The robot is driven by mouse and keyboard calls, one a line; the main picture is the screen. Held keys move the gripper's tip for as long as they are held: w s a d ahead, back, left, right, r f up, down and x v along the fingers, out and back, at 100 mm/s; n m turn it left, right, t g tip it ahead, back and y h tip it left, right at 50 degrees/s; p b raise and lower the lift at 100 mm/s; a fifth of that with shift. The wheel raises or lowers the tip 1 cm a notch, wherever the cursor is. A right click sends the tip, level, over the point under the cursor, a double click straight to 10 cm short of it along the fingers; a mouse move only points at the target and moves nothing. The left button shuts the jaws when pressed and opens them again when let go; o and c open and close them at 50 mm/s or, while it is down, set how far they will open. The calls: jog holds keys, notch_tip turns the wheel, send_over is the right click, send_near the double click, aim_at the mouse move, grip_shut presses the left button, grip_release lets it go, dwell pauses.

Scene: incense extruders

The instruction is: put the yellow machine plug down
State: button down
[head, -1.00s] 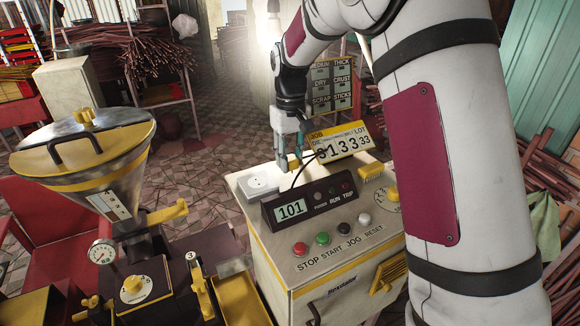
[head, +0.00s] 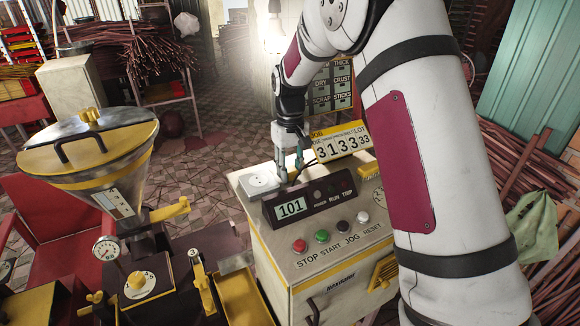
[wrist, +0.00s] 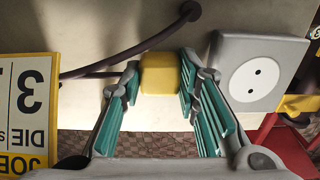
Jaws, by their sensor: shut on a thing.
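The yellow machine plug (wrist: 160,73) is a small yellow block between my fingers in the wrist view. My gripper (wrist: 158,92) is shut on it. In the head view my gripper (head: 291,168) points down over the back of the cream machine's top, behind the display box, and the plug cannot be made out there. The grey two-hole socket (wrist: 255,75) is beside the plug, to its right in the wrist view and apart from it; it also shows in the head view (head: 261,181). Whether the plug touches the top is unclear.
The cream machine (head: 300,258) carries a display box (head: 291,208) reading 101, coloured buttons and a yellow number board (head: 342,142). A dark cable (wrist: 135,48) runs near the plug. A hopper machine (head: 90,165) stands at left.

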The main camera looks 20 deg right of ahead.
aim_at(290, 168)
jog(key=shift+f, duration=0.15)
jog(key=c, duration=1.2)
grip_release()
notch_tip(290, 168, up, 12)
jog(key=b, duration=0.2)
jog(key=s+r+t, duration=0.1)
jog(key=s+r, duration=0.6)
jog(key=s, duration=0.1)
jog(key=shift+s+f+m+t, duration=0.35)
jog(key=shift+s+t, duration=0.4)
jog(key=shift+s, duration=3.3)
jog(key=shift+s+f+m+t, duration=0.35)
jog(key=shift+s+t, duration=0.35)
jog(key=shift+s, duration=3.3)
jog(key=shift+s+f+m+t, duration=0.2)
jog(key=shift+s+m+t, duration=0.4)
jog(key=shift+s, duration=3.45)
